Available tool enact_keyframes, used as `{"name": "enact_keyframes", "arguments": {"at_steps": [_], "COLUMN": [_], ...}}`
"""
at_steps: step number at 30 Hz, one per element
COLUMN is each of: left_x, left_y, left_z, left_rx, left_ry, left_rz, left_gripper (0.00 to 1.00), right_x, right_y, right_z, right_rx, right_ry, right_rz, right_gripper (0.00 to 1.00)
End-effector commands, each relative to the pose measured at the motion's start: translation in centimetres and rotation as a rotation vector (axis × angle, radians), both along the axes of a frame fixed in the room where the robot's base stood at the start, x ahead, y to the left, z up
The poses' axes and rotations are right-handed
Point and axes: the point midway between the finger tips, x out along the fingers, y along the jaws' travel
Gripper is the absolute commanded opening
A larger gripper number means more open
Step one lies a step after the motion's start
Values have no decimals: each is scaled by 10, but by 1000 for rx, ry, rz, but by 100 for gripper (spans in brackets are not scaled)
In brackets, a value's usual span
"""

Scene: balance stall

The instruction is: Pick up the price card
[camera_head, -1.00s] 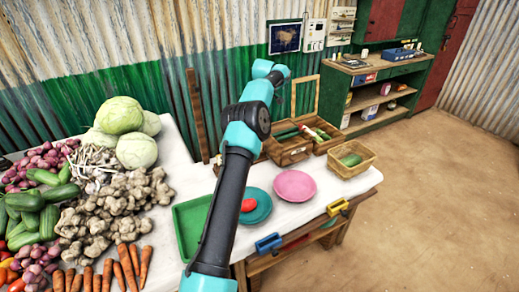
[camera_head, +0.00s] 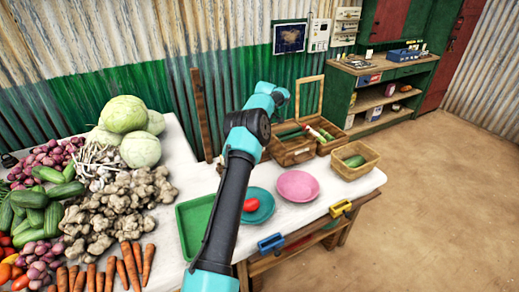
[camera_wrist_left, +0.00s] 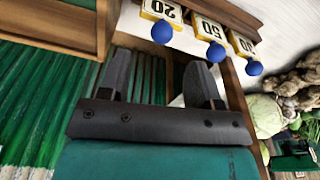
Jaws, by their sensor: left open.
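Several small cards with yellow edges and black numbers show upside down along the top of the left wrist view, each with a blue ball at its edge. One reads 20 (camera_wrist_left: 159,11), one reads 50 (camera_wrist_left: 207,27), and one is partly cut off, showing 00 (camera_wrist_left: 242,43). They sit along a wooden ledge. I cannot tell which one is the price card. My right gripper is not in view.
The table (camera_head: 292,213) holds a green tray (camera_head: 189,228), a teal plate (camera_head: 263,212) with a red item, a pink plate (camera_head: 297,186), a wooden box (camera_head: 291,154) and a basket (camera_head: 368,168). Vegetables, including cabbages (camera_head: 123,113), crowd the left. A wooden post (camera_head: 201,112) stands behind.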

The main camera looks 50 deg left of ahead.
Motion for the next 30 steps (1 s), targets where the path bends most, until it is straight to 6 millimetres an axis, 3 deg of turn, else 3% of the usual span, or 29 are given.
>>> {"name": "enact_keyframes", "arguments": {"at_steps": [6,19,30], "left_x": [0,0,-3], "left_y": [3,4,12], "left_z": [-22,-29,-72], "left_rx": [0,0,-1], "left_ry": [0,0,1], "left_rz": [0,0,0], "left_gripper": [58,58,58], "right_x": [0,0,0], "right_y": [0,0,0], "right_z": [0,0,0], "right_rx": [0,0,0], "right_ry": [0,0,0], "right_rz": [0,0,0], "right_gripper": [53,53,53]}}
